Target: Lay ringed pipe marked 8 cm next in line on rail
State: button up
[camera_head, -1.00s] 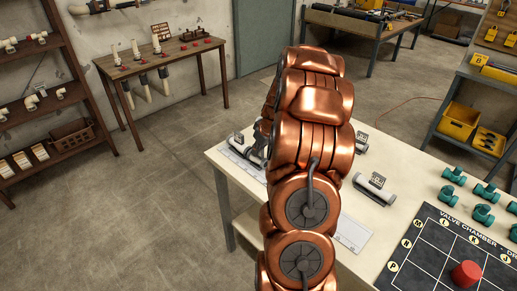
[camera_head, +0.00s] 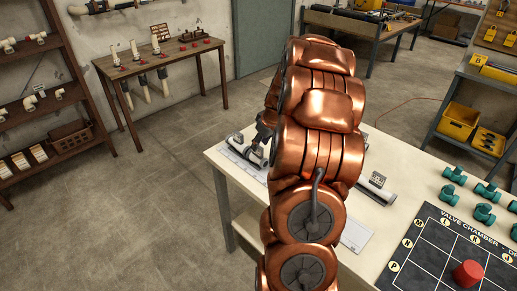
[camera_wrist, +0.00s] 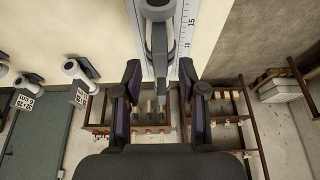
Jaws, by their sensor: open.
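In the wrist view a grey pipe piece with a white end (camera_wrist: 158,38) lies along the white rail with a printed scale (camera_wrist: 186,40). My gripper (camera_wrist: 160,85) is open, with one dark finger on each side of the line of this piece; I cannot tell whether they touch it. In the head view my gripper (camera_head: 265,130) is partly hidden by my copper arm, above pipe pieces (camera_head: 250,150) on the rail (camera_head: 236,157).
On the white table (camera_head: 420,170), a tagged pipe (camera_head: 376,188) lies right of my arm. Several teal valves (camera_head: 483,213) and a black valve board (camera_head: 430,245) with a red knob (camera_head: 467,273) lie farther right.

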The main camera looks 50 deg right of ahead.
jog(key=b+v, duration=0.2)
jog(key=v, duration=0.6)
jog(key=s+a+r+g+y, duration=0.1)
jog(key=s+a+g, duration=0.15)
jog(key=a, duration=1.05)
jog(key=s+a+g, duration=0.1)
jog(key=s+a, duration=0.3)
jog(key=a, duration=1)
jog(key=s+a+f+g, duration=0.1)
jog(key=s+a, duration=0.4)
jog(key=s, duration=0.4)
jog(key=s+a+f+g+h, duration=0.1)
jog(key=s+a, duration=0.4)
jog(key=s, duration=0.5)
jog(key=shift+s+a+f+g, duration=0.15)
jog(key=shift+g, duration=0.2)
jog(key=shift+r+p, duration=0.55)
